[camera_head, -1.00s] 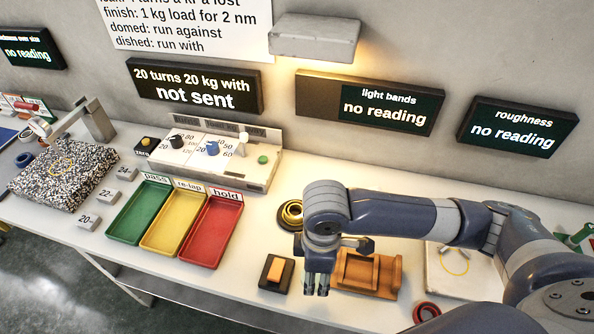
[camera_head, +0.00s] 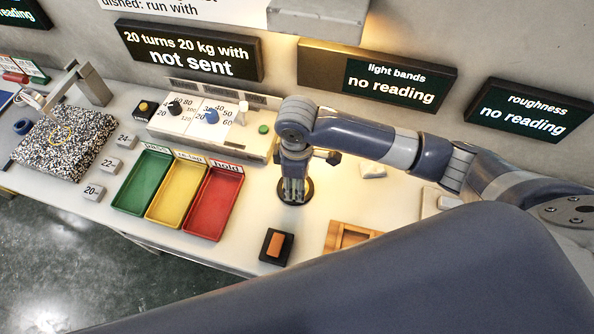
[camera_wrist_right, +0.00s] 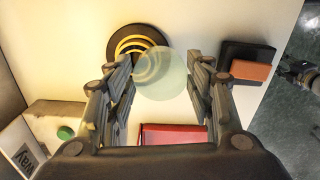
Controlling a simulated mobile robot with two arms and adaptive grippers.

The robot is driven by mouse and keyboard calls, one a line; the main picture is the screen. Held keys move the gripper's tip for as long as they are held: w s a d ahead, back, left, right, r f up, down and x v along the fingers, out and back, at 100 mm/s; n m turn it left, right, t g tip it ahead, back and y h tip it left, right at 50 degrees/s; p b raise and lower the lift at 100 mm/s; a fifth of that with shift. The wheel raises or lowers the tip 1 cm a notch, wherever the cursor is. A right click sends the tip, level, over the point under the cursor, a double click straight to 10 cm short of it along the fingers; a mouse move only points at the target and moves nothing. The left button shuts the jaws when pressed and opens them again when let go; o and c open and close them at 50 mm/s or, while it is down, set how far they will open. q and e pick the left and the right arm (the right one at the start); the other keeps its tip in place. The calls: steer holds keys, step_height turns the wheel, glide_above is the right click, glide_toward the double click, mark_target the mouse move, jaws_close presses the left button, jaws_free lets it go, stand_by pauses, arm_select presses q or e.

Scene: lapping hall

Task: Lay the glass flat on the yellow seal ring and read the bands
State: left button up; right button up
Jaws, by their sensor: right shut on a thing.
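A clear, pale green round glass (camera_wrist_right: 162,77) sits between the fingers of my right gripper (camera_wrist_right: 160,84) in the right wrist view. That gripper (camera_head: 293,199) points down in the head view, where the glass cannot be made out. The yellow seal ring (camera_wrist_right: 124,46), on a round dark base, lies just beyond the glass, which overlaps its edge in the picture. I cannot tell whether they touch. In the head view the gripper hides most of the ring. A dark jointed part at the wrist view's right edge looks like my left gripper (camera_wrist_right: 303,74); its fingers are unclear.
The light bands screen (camera_head: 392,83) says "no reading". Green (camera_head: 143,182), yellow (camera_head: 176,190) and red (camera_head: 214,203) trays stand left of the gripper. A black block with an orange top (camera_head: 277,246) and a wooden holder (camera_head: 347,236) are in front. A console (camera_head: 210,127) stands behind.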

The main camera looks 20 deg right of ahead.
steer(key=w, duration=0.1)
steer(key=w+d, duration=0.1)
steer(key=shift+w, duration=0.35)
steer(key=f+p, duration=0.1)
steer(key=f, duration=0.2)
steer(key=shift+w+d+f+p, duration=0.15)
steer(key=shift+w+f+p, duration=0.05)
steer(key=shift+w+p, duration=0.2)
steer(key=shift+f, duration=0.15)
arm_select(q)
steer(key=shift+w+d+r, duration=0.15)
steer(key=shift+w+r, duration=0.1)
steer(key=shift+r, duration=0.3)
steer(key=shift+w+d+r, duration=0.1)
steer(key=shift+w+r, duration=0.1)
steer(key=shift+r, duration=0.3)
arm_select(e)
steer(key=o, duration=1.1)
steer(key=shift+f, duration=0.15)
arm_select(q)
steer(key=shift+s, duration=0.1)
arm_select(e)
steer(key=shift+o, duration=0.2)
